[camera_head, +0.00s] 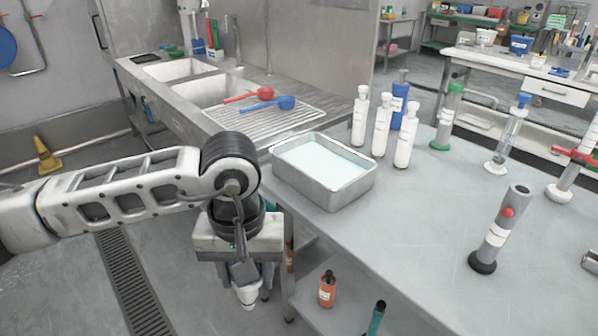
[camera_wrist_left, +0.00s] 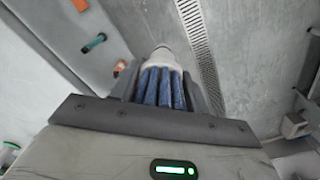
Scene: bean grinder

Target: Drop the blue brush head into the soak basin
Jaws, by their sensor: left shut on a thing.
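The soak basin (camera_head: 365,181) is a rectangular metal pan of pale liquid on the grey table, near its left corner. My left gripper (camera_head: 243,273) points down beside the table's left edge, left of and lower than the basin, over the floor. It is shut on the blue brush head (camera_wrist_left: 160,88), whose blue bristles and white end show between the fingers in the left wrist view. In the head view only the white end of the brush head (camera_head: 247,298) shows clearly below the fingers. My right gripper is not in view.
White bottles (camera_head: 382,127) and a blue bottle (camera_head: 400,100) stand right behind the basin. A grey cylinder with a red button (camera_head: 497,232) stands farther right. A sink counter (camera_head: 190,85) is behind. An orange bottle (camera_head: 327,290) stands on the lower shelf. The table front is clear.

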